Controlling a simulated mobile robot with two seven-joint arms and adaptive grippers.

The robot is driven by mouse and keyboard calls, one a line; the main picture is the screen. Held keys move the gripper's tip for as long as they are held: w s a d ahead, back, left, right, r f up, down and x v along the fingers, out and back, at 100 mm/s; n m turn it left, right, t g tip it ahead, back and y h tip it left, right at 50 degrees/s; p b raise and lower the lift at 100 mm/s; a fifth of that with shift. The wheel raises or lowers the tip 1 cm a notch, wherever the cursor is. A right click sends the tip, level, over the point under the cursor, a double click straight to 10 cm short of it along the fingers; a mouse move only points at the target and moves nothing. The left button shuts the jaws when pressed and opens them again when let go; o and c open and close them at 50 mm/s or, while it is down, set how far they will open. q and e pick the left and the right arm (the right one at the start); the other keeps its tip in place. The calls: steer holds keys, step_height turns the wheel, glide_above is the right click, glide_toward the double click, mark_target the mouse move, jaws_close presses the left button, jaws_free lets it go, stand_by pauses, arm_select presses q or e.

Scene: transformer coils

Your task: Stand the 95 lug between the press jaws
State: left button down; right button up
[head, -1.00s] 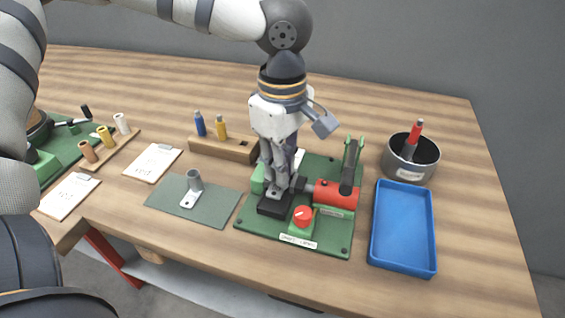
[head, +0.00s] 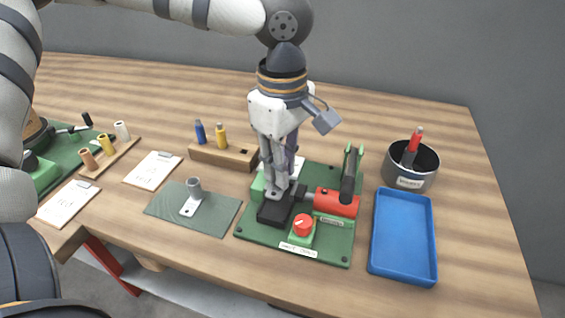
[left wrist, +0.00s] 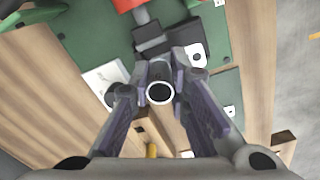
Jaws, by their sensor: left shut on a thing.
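My left gripper (head: 277,188) is shut on a grey metal lug and points down over the press. In the left wrist view, the lug's round barrel end (left wrist: 160,92) shows between the fingertips, and its flat palm with a hole (left wrist: 197,57) sticks out beside them. In the head view the palm (head: 273,194) is at the black jaw block (head: 274,211); the fingers hide most of the barrel. I cannot tell whether the lug touches the block. The press (head: 337,203) has a red cylinder and stands on a green base. My right gripper is not in view.
Another lug (head: 193,198) stands on a grey-green mat (head: 220,212) at left. A red knob (head: 302,225) is at the press front. A blue tray (head: 403,240) and a pot (head: 411,168) stand right. A wooden holder (head: 222,155) stands behind the mat.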

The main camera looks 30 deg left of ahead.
arm_select(q)
steer(key=shift+f, duration=0.5)
steer(key=shift+f, duration=0.25)
steer(key=shift+f, duration=0.25)
stand_by(0.4)
steer(key=shift+r, duration=0.15)
steer(key=shift+r, duration=0.9)
steer(key=shift+f, duration=0.4)
stand_by(0.4)
steer(key=shift+f, duration=0.35)
steer(key=shift+f, duration=0.2)
steer(key=c, duration=1.4)
jaws_free()
steer(key=shift+f, duration=0.1)
steer(key=shift+c, duration=0.2)
